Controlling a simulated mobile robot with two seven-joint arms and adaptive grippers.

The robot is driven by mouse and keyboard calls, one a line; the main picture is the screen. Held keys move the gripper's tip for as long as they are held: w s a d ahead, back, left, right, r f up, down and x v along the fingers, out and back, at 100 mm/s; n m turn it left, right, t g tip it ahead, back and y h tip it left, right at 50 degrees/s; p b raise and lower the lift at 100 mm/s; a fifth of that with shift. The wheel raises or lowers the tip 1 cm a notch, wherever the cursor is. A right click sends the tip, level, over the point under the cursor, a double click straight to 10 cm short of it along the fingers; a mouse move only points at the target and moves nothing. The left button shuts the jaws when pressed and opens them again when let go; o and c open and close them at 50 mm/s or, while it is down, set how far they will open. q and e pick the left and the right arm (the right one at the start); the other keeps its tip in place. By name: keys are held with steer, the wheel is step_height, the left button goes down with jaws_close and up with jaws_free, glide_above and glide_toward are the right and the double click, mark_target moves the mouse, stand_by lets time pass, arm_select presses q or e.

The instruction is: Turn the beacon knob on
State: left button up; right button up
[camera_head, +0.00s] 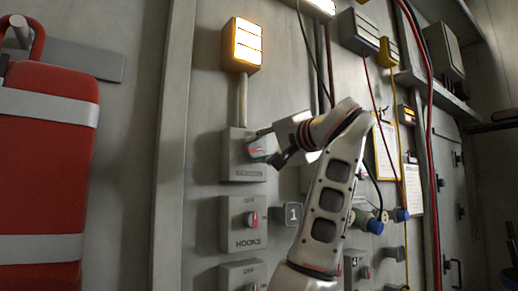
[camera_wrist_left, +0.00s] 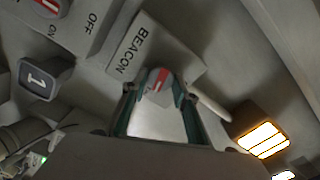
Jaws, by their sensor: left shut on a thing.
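The beacon box (camera_head: 237,168) is a grey wall box in the head view, with a small label under my gripper. In the left wrist view its plate (camera_wrist_left: 150,45) reads BEACON. The beacon knob (camera_wrist_left: 159,78) is grey with a red stripe and sits between my left fingertips (camera_wrist_left: 158,95). In the head view my left gripper (camera_head: 258,147) reaches the box from the right and is shut on the knob, mostly covering it. The beacon lamp (camera_head: 243,45) above the box glows orange; it also glows in the left wrist view (camera_wrist_left: 262,139). My right gripper is not in view.
A HOOKS box (camera_head: 242,225) with a red-marked knob is below, and another similar box (camera_head: 242,275) under that. A dark "1" tag (camera_head: 289,214) is right of HOOKS. A red padded piece (camera_head: 45,170) stands at left. Cables and clipboards hang at right.

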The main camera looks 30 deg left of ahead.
arm_select(q)
steer(key=shift+m, duration=1.3)
steer(key=o, duration=1.1)
